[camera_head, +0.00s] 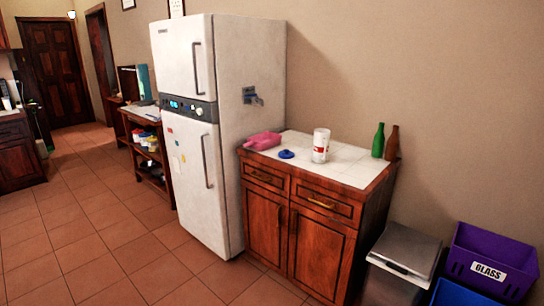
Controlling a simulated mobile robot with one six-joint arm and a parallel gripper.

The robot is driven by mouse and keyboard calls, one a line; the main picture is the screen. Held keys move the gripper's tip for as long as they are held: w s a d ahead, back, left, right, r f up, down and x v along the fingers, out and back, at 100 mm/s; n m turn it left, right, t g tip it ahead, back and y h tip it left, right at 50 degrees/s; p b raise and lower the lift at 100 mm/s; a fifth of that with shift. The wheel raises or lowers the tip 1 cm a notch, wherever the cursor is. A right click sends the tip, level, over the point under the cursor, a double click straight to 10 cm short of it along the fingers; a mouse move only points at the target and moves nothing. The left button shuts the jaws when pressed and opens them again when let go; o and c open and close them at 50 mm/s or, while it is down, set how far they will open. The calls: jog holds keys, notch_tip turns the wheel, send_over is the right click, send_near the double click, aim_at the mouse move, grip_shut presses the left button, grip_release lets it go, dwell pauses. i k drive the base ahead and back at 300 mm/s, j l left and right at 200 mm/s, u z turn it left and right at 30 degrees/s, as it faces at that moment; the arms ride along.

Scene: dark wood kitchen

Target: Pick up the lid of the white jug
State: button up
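A white cylindrical container with red markings (320,146), which looks like the white jug, stands upright on the white tiled top of a wooden cabinet. A small round blue lid (287,154) lies on the same top, just left of the white container and apart from it. I cannot tell whether this blue lid belongs to the container, or whether the container's top is open or covered. My gripper is not in view.
A pink object (263,141) lies left of the lid, near the white fridge (184,178). Green (378,141) and brown (392,143) bottles stand at the right. A grey bin (402,262) and purple GLASS crate (490,259) stand right of the cabinet. Tiled floor is clear at left.

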aim_at(284, 154)
jog(key=i+j+z, duration=0.45)
jog(key=i+j, duration=0.45)
jog(key=i, duration=0.7)
jog(key=i+j+z, duration=0.4)
jog(key=i+j, duration=1.05)
